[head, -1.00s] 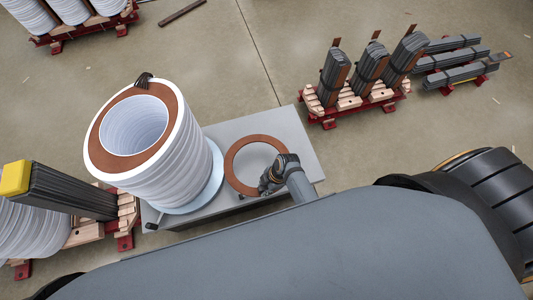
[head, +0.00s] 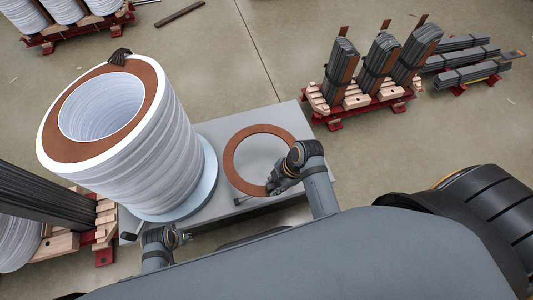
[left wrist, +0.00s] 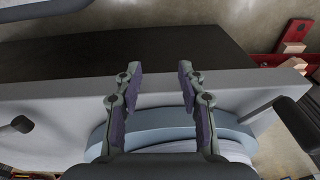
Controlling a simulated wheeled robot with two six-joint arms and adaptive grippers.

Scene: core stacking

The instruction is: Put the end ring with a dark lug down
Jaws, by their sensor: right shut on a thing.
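A flat brown end ring (head: 234,175) shows over the grey table, right of the tall white coil (head: 150,140). My right gripper (head: 271,186) is shut on its lower right rim. The gripper covers that part, so a lug there is hidden; I cannot tell whether the ring touches the table. Another brown ring (head: 84,150) lies on top of the coil, with a dark lug (head: 120,56) at its far edge. My left gripper (head: 162,238) is low in front of the coil; in the left wrist view it (left wrist: 158,76) is open and empty.
The coil stands on a pale blue round plate (head: 205,188) on the grey table (head: 285,118). Dark bar stacks (head: 340,70) stand on a red and wood pallet at the back right. More white coils and dark bars stand at the left.

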